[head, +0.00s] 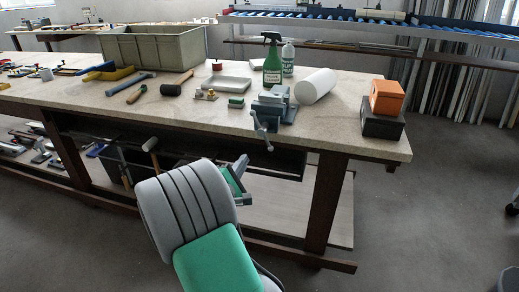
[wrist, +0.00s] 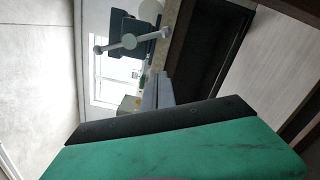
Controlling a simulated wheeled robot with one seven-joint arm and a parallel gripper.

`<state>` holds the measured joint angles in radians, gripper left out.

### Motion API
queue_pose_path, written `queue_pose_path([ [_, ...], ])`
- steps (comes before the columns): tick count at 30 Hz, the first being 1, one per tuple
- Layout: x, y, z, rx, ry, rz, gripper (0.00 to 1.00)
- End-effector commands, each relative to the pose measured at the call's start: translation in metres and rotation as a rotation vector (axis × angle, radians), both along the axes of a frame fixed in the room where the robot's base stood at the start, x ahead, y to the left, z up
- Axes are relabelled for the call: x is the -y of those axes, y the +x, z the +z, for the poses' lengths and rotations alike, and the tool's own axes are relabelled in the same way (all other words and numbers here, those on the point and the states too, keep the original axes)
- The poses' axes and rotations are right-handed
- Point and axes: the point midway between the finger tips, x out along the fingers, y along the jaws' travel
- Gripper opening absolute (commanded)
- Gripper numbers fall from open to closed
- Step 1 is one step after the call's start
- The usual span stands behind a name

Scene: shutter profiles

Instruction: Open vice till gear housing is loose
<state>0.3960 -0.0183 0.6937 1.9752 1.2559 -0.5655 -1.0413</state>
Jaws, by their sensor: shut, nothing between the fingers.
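The bench vice (head: 272,112) is blue-grey and fixed at the front edge of the workbench, its screw and bar handle (head: 262,132) hanging over the edge. In the wrist view the vice (wrist: 128,27) shows at top centre, with its round screw end and bar handle (wrist: 130,41) towards me. I cannot clearly make out a gear housing in its jaws. My gripper (head: 241,164) is in front of the bench, below and left of the handle in the head view. Its grey fingers (wrist: 158,90) are shut, empty and apart from the handle.
The workbench (head: 335,125) carries a green spray bottle (head: 272,60), a white roll (head: 316,86), an orange box (head: 387,97), a hammer (head: 138,78) and a large grey-green crate (head: 152,47). A lower shelf (head: 290,205) lies under the bench.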

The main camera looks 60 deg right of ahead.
Motion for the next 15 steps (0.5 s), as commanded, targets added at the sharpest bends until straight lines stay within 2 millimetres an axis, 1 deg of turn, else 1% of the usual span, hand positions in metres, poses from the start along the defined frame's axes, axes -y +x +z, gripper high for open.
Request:
queue_pose_path([
  [1, 0.012, 0.001, 0.000, 0.001, -0.001, -0.006, 0.00],
  [7, 0.055, 0.011, 0.002, 0.002, -0.001, -0.005, 0.00],
  [9, 0.060, 0.001, 0.010, 0.002, -0.001, -0.004, 0.00],
  [12, 0.066, -0.011, 0.016, 0.003, -0.001, -0.003, 0.00],
  [15, 0.069, -0.017, 0.019, 0.003, 0.000, -0.001, 0.00],
])
